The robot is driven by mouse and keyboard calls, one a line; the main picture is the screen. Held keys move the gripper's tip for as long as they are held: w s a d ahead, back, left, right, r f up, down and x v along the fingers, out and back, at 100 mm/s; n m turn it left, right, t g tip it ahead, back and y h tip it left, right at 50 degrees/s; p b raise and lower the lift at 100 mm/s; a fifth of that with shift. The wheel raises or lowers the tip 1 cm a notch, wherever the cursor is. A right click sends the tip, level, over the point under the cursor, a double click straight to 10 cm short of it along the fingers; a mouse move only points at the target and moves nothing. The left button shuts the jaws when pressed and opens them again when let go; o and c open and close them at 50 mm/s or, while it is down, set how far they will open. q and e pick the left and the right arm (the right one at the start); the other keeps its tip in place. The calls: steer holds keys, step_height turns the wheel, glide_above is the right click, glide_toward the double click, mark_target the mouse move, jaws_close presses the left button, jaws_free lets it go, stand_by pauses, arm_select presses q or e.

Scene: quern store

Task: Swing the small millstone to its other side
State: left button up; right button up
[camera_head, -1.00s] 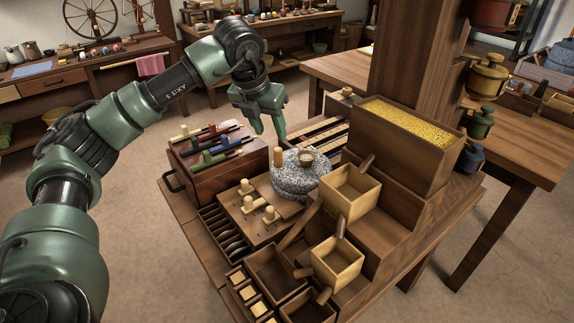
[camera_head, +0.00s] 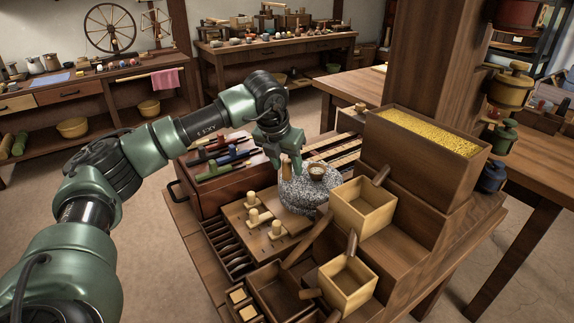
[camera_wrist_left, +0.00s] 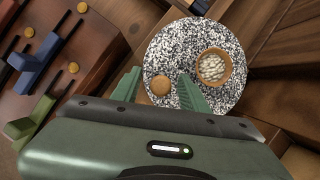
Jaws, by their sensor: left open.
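The small millstone (camera_head: 303,192) is a round speckled grey stone on the wooden bench. It has an upright wooden handle peg (camera_head: 286,167) near its rim and a small bowl-like hopper (camera_head: 318,172) on top. In the left wrist view the millstone (camera_wrist_left: 180,48) shows from above, with the round peg top (camera_wrist_left: 161,85) and the hopper full of pale grains (camera_wrist_left: 212,68). My left gripper (camera_wrist_left: 160,82) is open, with one finger on each side of the peg; I cannot tell whether they touch it. In the head view the gripper (camera_head: 287,160) is low over the stone. My right gripper is not in view.
Left of the stone is a wooden box with coloured sliders (camera_head: 215,165). In front is a board with pegs (camera_head: 262,228). Pale square scoops (camera_head: 364,205) stand close on the right, below a bin of yellow grain (camera_head: 425,135). A thick post rises behind.

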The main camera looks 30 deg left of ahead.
arm_select(q)
jaws_close()
stand_by(1.4)
